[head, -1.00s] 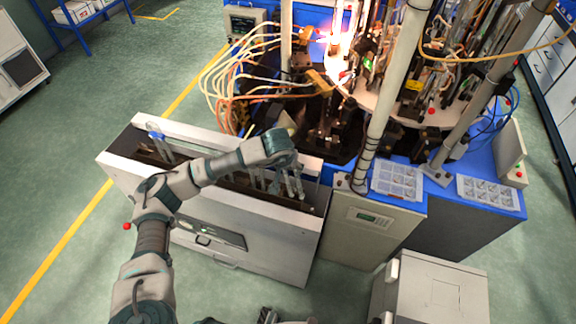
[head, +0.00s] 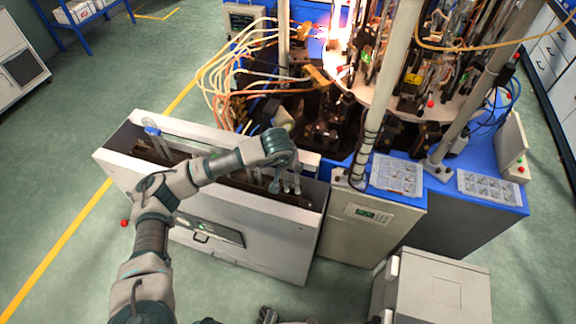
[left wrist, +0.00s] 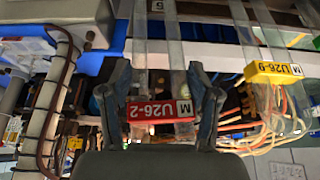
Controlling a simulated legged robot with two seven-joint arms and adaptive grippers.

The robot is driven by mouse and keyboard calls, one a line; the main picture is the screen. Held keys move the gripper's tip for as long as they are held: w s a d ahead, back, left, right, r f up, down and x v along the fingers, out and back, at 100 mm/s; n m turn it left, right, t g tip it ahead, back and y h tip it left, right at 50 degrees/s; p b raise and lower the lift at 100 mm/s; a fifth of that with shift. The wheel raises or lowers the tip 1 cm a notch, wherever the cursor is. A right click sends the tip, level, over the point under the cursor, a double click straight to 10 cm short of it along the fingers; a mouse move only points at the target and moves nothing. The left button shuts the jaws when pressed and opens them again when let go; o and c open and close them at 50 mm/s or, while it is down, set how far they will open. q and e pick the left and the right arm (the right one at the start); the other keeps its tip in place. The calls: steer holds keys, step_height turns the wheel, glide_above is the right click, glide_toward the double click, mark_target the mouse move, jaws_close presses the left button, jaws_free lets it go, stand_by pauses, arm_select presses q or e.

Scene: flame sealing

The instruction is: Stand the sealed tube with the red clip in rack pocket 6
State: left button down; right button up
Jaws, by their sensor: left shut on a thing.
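The red clip (left wrist: 160,109), printed U26-2, sits between the two fingers of my left gripper (left wrist: 160,100) in the left wrist view. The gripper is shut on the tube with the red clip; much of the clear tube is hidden. In the head view the left gripper (head: 284,168) is over the right part of the rack (head: 262,212), among several clear tubes. I cannot tell whether the held tube's lower end is inside a pocket.
A yellow-clipped tube (left wrist: 272,72) hangs close to the right finger in the left wrist view. A blue-clipped tube (head: 152,128) stands at the rack's left end. The machine with its flame (head: 341,42) and loose hoses (head: 225,75) is behind the rack.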

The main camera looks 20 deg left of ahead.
arm_select(q)
steer(key=shift+s+d+f+g, duration=0.1)
steer(key=shift+s+f+g, duration=0.1)
steer(key=shift+f, duration=0.3)
steer(key=shift+s+d+f+g, duration=0.1)
steer(key=shift+s+f, duration=0.05)
steer(key=shift+f, duration=0.35)
steer(key=shift+c, duration=0.9)
jaws_free()
steer(key=shift+a+f, duration=0.1)
steer(key=shift+a, duration=0.15)
steer(key=shift+d, duration=0.15)
steer(key=w+v, duration=0.1)
steer(key=v, duration=1.2)
steer(key=shift+r, duration=0.35)
steer(key=shift+s, duration=0.1)
